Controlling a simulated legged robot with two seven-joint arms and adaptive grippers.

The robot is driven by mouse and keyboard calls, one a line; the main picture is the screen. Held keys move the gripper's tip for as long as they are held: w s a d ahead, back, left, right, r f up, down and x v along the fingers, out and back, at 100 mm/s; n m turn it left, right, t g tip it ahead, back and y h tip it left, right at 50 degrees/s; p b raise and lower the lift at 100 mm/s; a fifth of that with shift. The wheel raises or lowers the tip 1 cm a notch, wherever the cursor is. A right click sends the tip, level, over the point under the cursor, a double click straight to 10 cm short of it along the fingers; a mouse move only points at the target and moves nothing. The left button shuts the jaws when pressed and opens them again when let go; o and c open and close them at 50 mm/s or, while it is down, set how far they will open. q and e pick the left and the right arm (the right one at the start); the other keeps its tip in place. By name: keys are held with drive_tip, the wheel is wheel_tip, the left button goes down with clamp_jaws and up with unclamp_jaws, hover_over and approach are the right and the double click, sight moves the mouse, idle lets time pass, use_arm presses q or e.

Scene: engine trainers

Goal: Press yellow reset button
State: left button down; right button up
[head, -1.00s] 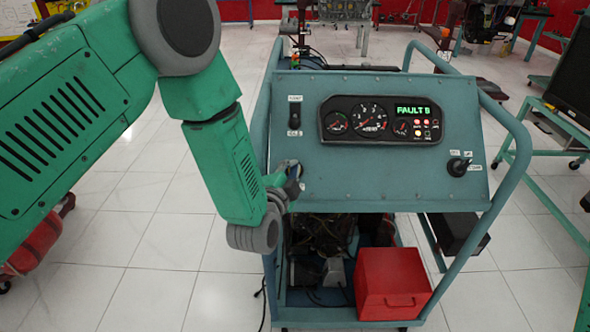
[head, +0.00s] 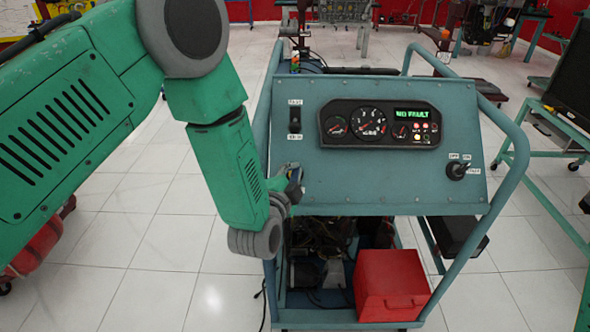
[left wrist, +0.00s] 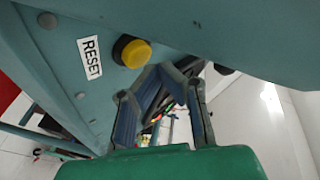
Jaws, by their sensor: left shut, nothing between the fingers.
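The yellow reset button (left wrist: 135,53), in a dark collar, is on the teal trainer stand beside a white RESET label (left wrist: 90,58) in the left wrist view. The button is hidden in the head view. My left gripper (head: 294,182) is at the lower left edge of the teal panel (head: 350,185). In the left wrist view its shut, empty fingers (left wrist: 168,74) are close to the button, just right of it and slightly lower. I cannot tell whether they touch it. The panel's display (head: 411,114) reads NO FAULT in green. My right gripper is not in view.
The panel carries gauges (head: 368,121), a left switch (head: 295,118) and a right knob (head: 457,171). A tubular frame rail (head: 515,150) bounds the stand on the right. A red box (head: 392,285) sits low in the stand. The white floor at left is open.

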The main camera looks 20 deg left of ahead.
use_arm(q)
drive_tip(key=shift+s+d+r, duration=0.1)
drive_tip(key=shift+r, duration=0.05)
drive_tip(key=s+r+p, duration=0.1)
drive_tip(key=r+p, duration=0.1)
drive_tip(key=s+d+r+p, duration=0.1)
drive_tip(key=s, duration=0.1)
drive_tip(key=shift+s+r+p, duration=0.1)
drive_tip(key=shift+r+p, duration=0.25)
drive_tip(key=shift+p, duration=0.05)
idle(0.4)
drive_tip(key=shift+a+f, duration=0.1)
